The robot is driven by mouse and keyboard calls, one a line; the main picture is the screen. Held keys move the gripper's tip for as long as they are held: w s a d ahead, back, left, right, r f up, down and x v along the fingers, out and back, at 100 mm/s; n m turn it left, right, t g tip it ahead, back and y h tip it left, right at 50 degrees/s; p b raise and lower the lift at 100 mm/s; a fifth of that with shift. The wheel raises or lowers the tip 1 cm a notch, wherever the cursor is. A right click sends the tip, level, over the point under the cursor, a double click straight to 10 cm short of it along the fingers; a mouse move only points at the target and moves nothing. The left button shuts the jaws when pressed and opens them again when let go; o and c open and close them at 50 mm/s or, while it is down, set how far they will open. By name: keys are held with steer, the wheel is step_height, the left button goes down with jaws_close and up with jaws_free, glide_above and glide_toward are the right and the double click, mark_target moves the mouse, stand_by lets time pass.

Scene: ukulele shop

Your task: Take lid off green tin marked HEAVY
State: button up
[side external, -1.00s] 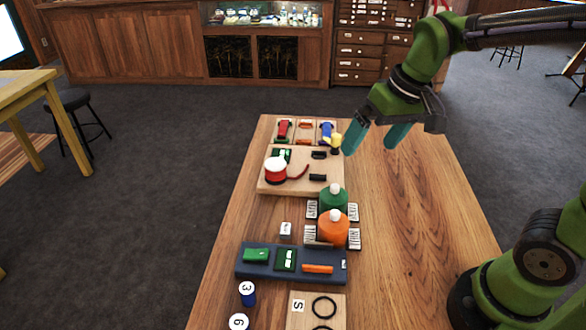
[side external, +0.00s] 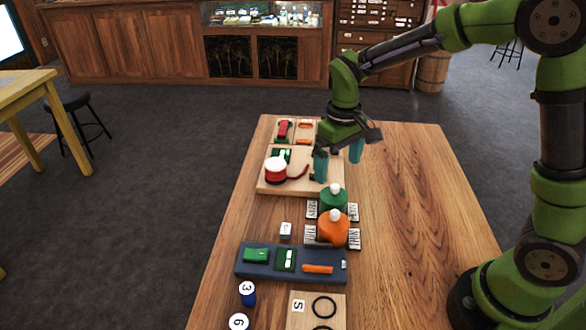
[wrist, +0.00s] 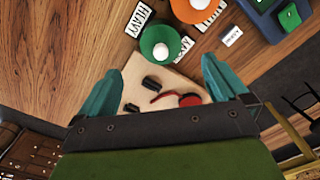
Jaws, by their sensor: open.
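The green tin (side external: 334,201) stands on the table behind the orange tin, its lid on, with a white round knob (side external: 335,188) on top. In the wrist view the green tin (wrist: 158,42) shows from above, with a card reading HEAVY (wrist: 139,19) beside it. My gripper (side external: 338,168) is open and empty, fingers pointing down, above and a little behind the green tin, over the edge of the wooden board. In the wrist view its two teal fingers (wrist: 165,85) are spread wide, and the green tin lies ahead of them, not between them.
An orange tin (side external: 333,231) with a white knob stands close in front of the green tin, with cards beside both. A wooden board (side external: 265,185) with a red-and-white drum-like item (side external: 276,171) lies behind. A dark tray (side external: 242,268) lies nearer. The table's right side is clear.

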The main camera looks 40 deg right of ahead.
mark_target(335, 185)
step_height(335, 185, down, 7)
steer(key=shift+f, duration=0.2)
stand_by(0.3)
steer(key=shift+c, duration=0.3)
steer(key=c, duration=1)
steer(key=shift+r, duration=0.1)
steer(key=shift+c, duration=0.2)
